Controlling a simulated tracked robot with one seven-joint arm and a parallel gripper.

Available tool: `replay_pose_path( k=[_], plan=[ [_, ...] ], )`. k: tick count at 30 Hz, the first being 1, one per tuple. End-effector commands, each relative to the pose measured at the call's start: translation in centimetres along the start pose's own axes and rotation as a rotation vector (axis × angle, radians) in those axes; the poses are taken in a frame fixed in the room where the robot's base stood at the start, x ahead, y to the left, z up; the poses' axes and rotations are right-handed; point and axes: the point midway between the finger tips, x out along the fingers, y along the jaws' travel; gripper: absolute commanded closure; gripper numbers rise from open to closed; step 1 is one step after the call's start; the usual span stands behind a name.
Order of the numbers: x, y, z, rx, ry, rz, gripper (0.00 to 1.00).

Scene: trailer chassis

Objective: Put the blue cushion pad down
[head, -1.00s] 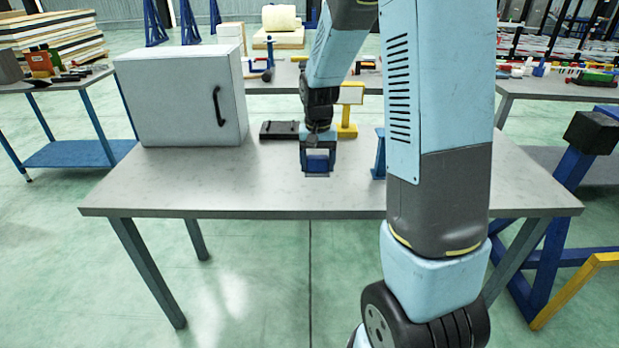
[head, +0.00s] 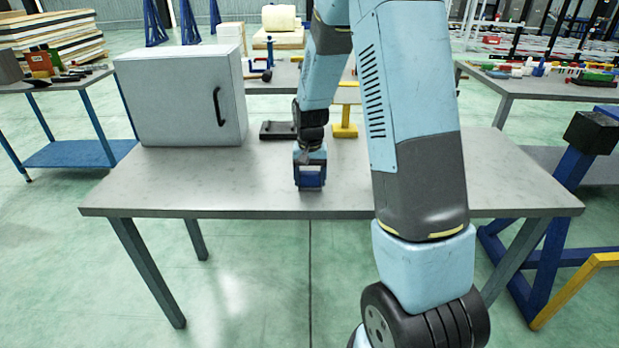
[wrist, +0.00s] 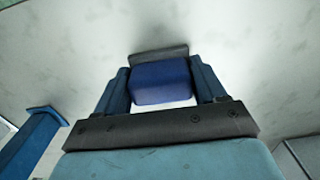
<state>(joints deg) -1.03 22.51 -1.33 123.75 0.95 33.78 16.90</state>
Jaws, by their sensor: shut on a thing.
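The blue cushion pad (wrist: 160,82) is a small dark blue block between the two fingers of my gripper (wrist: 162,76) in the wrist view. A grey strip (wrist: 158,54) runs along its far side. In the head view my gripper (head: 310,184) is shut on the pad (head: 310,178) and points down low over the front middle of the grey table (head: 220,185). Whether the pad touches the tabletop, I cannot tell.
A white cabinet (head: 175,100) stands on the table's left. A black flat item (head: 278,130) and a yellow stand (head: 345,122) are behind my gripper. A blue post (wrist: 35,135) shows in the wrist view. The front left tabletop is clear.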

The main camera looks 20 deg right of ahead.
Motion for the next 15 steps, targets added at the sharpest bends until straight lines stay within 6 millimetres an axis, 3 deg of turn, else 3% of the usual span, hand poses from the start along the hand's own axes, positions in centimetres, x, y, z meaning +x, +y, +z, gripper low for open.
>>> replay_pose_path(
  k=[3, 4, 12, 15],
  plan=[
    [0.16, 0.01, 0.0, 0.0, -0.001, 0.0, 0.68],
    [0.21, 0.02, 0.0, 0.0, -0.001, 0.0, 0.29],
    [0.18, 0.04, 0.0, 0.0, -0.001, 0.0, 0.04],
    [0.17, 0.05, -0.01, 0.001, -0.001, 0.0, 0.04]
  ],
)
